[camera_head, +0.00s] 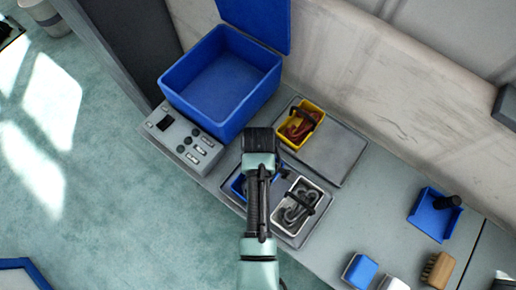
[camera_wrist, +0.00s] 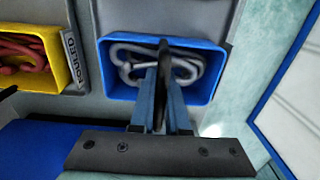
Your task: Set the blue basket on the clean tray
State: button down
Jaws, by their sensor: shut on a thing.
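The blue basket (camera_wrist: 214,75) holds grey metal links and lies under my gripper (camera_wrist: 164,95) in the wrist view. My gripper is shut on its dark upright handle. In the head view the blue basket (camera_head: 238,187) is mostly hidden by my arm, over or on the left part of the front grey tray (camera_head: 289,240). I cannot tell whether it touches the tray. A white basket (camera_head: 317,197) with grey links stands close on its right on that tray. A yellow basket (camera_head: 309,112) with reddish links sits on the back tray (camera_head: 339,151). A label that seems to read "FOULED" (camera_wrist: 74,58) shows beside the yellow basket.
A large open blue bin (camera_head: 220,80) and a grey control box (camera_head: 184,139) stand to the left on the bench. A blue dustpan-like tray (camera_head: 432,217), a wooden brush (camera_head: 438,269) and a blue block (camera_head: 360,270) lie to the right. Bare bench (camera_head: 375,205) lies between.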

jog(key=c, duration=0.9)
grip_release()
